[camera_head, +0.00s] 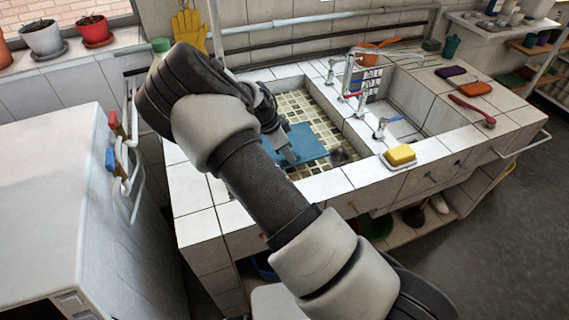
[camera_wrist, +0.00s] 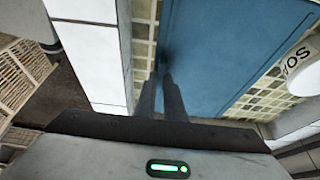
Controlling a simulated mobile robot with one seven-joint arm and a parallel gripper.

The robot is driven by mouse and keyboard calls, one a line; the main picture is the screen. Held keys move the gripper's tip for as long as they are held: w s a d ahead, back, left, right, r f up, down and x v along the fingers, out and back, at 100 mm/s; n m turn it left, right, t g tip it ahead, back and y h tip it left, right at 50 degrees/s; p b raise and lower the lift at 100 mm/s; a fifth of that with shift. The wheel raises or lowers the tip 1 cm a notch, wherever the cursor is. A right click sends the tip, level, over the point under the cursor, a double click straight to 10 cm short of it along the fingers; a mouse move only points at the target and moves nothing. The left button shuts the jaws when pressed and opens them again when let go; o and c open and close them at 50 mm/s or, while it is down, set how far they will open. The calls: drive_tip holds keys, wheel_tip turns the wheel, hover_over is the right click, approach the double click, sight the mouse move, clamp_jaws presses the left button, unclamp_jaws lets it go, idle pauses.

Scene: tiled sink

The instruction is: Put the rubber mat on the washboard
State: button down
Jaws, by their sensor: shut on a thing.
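The rubber mat (camera_head: 308,141) is a flat blue sheet in the left tiled basin, over its yellowish mosaic floor. In the wrist view the mat (camera_wrist: 222,45) fills the upper middle. My gripper (camera_head: 288,158) reaches down into the basin at the mat's near edge. In the wrist view its fingers (camera_wrist: 169,80) are close together on that edge, shut on the mat. My arm hides part of the basin. I cannot make out the washboard with certainty.
A tap (camera_head: 347,70) stands between the left basin and a smaller right one. A yellow sponge (camera_head: 400,155) lies on the front rim. A red brush (camera_head: 472,111) and orange sponge (camera_head: 477,88) lie on the right counter. A white appliance (camera_head: 60,200) stands left.

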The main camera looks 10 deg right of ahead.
drive_tip(key=shift+f, duration=2.75)
drive_tip(key=shift+f, duration=0.25)
drive_tip(key=c, duration=1.8)
unclamp_jaws()
drive_tip(key=shift+c, duration=0.2)
